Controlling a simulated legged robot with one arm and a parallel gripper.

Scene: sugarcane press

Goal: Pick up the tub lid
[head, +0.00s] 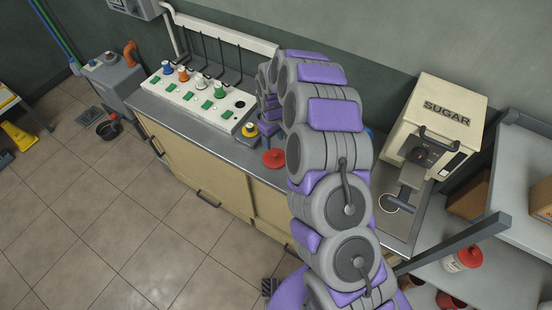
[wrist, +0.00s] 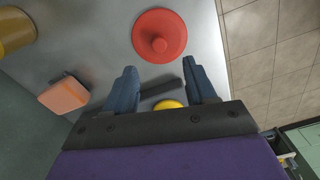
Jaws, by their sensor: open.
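A round red lid (head: 274,158) with a small knob lies flat on the grey counter, near its front edge. I take it for the tub lid. In the wrist view the red lid (wrist: 172,24) is at the top centre, just beyond my open gripper (wrist: 162,72). Both blue-grey fingers are apart with nothing held between them. A gap shows between the fingertips and the lid. In the head view my gripper is mostly hidden by my arm, close behind the lid.
A white rack (head: 187,98) with coloured spools stands on the counter to the left. A yellow knobbed piece (head: 249,130) is close to the lid; an orange block (wrist: 62,96) is left in the wrist view. A sugar machine (head: 437,120) stands right.

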